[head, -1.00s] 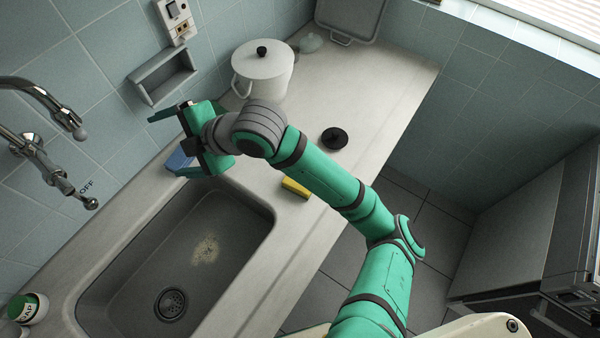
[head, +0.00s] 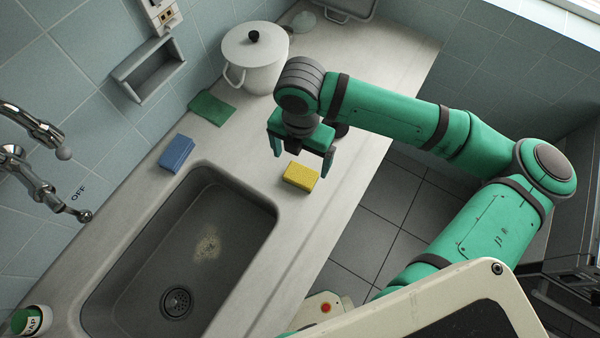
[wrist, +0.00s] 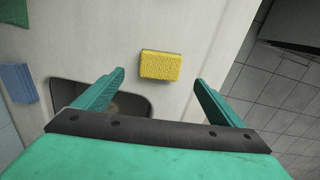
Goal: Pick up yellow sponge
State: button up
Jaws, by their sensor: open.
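The yellow sponge (head: 301,176) lies on the counter to the right of the sink's far right corner, close to the counter's front edge. My gripper (head: 301,160) is above the counter near the sponge, its fingers pointing down. In the wrist view the sponge (wrist: 161,65) lies ahead of and between the two open fingers (wrist: 160,82), with nothing between them touching it. The gripper is open and empty.
A blue sponge (head: 176,153) and a green cloth (head: 212,107) lie along the wall side. A white pot (head: 254,62) stands behind my gripper. The sink (head: 195,250) is a recess left of the sponge. The faucet (head: 40,180) juts in at left.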

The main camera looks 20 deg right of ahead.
aim_at(301, 174)
notch_tip(301, 174, down, 3)
jog(key=shift+w+f, duration=0.1)
notch_tip(301, 174, down, 4)
jog(key=shift+d+f, duration=0.1)
jog(key=shift+f, duration=0.4)
jog(key=shift+s, duration=0.2)
jog(key=c, duration=1.1)
